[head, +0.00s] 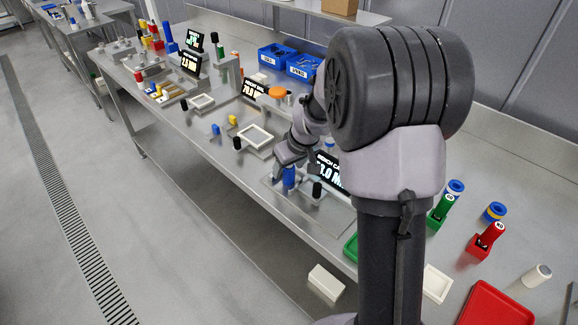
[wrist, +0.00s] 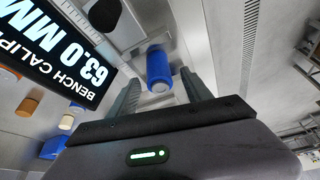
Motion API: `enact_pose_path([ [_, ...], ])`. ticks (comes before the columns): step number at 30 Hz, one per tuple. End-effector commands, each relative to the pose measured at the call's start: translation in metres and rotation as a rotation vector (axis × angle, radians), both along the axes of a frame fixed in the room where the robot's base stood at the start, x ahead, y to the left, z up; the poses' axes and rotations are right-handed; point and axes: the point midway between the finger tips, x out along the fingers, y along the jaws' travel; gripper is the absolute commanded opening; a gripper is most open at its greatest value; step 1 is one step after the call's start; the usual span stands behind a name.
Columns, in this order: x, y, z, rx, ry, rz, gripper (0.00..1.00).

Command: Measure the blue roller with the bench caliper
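The blue roller (wrist: 158,72) stands at the bench caliper, close to a pale metal block in the wrist view. In the head view the blue roller (head: 289,178) shows just under my gripper (head: 292,160). In the wrist view my gripper (wrist: 160,82) is open, with a finger on each side of the roller and a visible gap to each. The bench caliper's display (wrist: 55,45) reads 63.0 MM. It also shows in the head view (head: 328,174), partly hidden by my arm. A black knob (head: 317,190) stands to the right of the roller.
Other measuring stations with displays (head: 256,88) line the bench to the far left. Blue bins (head: 275,55) stand at the back. A green gauge (head: 443,206), a red gauge (head: 490,236) and a red tray (head: 497,306) are at the right. My arm hides part of the bench.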

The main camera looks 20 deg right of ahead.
Motion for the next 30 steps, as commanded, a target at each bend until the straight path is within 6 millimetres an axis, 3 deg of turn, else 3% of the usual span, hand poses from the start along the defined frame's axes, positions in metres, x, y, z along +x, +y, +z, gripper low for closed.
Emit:
enact_pose_path([
  [8,-0.002,0.0,0.005,0.0,0.0,0.0,0.57],
  [11,-0.008,-0.001,0.023,-0.001,-0.002,0.0,0.57],
  [21,-0.046,-0.007,0.118,-0.001,-0.003,-0.001,0.57],
  [25,-0.057,-0.008,0.143,-0.001,-0.002,0.0,0.57],
  [30,-0.065,-0.009,0.16,0.0,0.0,-0.001,0.57],
])
